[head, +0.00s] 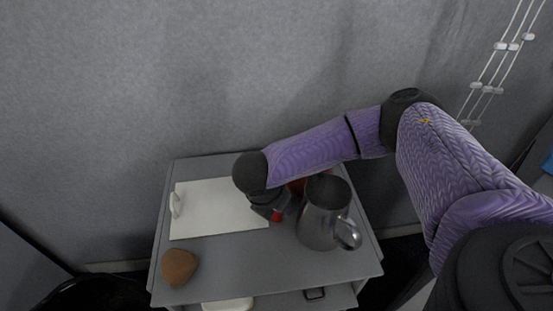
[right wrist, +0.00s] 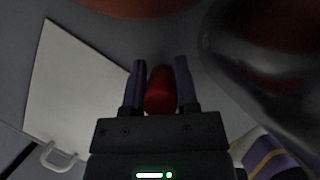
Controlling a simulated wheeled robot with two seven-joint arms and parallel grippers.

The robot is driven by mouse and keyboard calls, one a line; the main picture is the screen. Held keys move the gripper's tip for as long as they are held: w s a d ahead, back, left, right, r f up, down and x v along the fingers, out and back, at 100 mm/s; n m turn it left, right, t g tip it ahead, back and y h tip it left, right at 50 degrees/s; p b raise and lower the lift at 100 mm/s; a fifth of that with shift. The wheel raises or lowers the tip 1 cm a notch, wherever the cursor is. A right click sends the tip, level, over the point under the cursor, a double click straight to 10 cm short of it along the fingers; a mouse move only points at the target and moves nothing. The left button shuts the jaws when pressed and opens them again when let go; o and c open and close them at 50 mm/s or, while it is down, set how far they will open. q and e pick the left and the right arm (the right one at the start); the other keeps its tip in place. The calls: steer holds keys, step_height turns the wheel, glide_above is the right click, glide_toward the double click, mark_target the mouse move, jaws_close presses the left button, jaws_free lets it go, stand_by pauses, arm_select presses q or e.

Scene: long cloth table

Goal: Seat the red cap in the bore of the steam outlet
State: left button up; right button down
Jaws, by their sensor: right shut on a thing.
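The red cap (right wrist: 160,92) is between the two fingers of my right gripper (right wrist: 160,66) in the right wrist view. The gripper is shut on it. In the head view the cap (head: 276,216) shows as a small red spot at the tip of the right gripper (head: 270,210), low over the grey cart, left of the metal pitcher. A larger red thing (head: 296,187) is partly hidden behind my right arm and the pitcher; its edge also shows at the top of the right wrist view (right wrist: 130,6). I cannot make out the steam outlet or its bore. My left gripper is not in view.
A shiny metal pitcher (head: 318,222) stands close right of the gripper. A white board (head: 210,205) with a handle lies at the left on the grey cart top (head: 225,260). A brown rounded lump (head: 179,267) sits at the front left. The front middle is clear.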

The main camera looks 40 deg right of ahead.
steer(key=shift+r, duration=0.15)
steer(key=shift+c, duration=1.8)
jaws_free()
